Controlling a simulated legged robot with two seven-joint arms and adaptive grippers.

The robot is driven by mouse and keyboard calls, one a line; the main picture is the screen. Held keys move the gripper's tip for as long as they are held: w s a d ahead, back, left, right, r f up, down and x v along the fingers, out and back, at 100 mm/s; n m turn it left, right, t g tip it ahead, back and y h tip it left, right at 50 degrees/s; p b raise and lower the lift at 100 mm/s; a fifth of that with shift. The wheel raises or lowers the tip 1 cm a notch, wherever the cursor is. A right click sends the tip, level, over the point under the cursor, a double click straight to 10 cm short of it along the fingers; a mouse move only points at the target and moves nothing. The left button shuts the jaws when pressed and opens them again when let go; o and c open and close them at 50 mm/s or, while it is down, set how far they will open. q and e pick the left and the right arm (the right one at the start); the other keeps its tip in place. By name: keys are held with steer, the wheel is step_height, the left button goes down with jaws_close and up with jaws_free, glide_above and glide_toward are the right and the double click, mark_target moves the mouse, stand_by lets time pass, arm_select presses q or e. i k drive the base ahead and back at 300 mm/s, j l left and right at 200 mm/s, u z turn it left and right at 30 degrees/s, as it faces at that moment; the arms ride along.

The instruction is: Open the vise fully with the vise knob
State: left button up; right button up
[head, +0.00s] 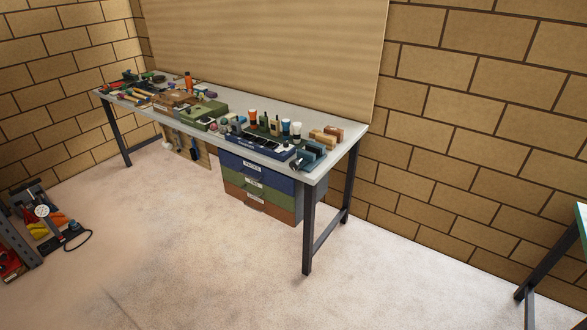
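A small blue-grey vise (311,154) appears to sit at the near right corner of the long workbench (352,129). A dark part sticks out at its lower left, over the bench's front edge; it may be the knob, but it is too small to tell. I cannot tell how far apart the jaws are. Neither of my grippers is in the head view, and the bench stands some way off across the floor.
Bottles, cups, wooden blocks (326,136), a green case (204,116) and tools crowd the benchtop. Drawers (257,184) hang below. Loaded shelving (22,240) stands at left, another table (552,262) at right. The floor between (190,260) is clear.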

mark_target(295, 164)
steer(key=i+j, duration=0.2)
steer(key=i, duration=0.25)
steer(key=i+j+z, duration=0.15)
steer(key=i, duration=0.3)
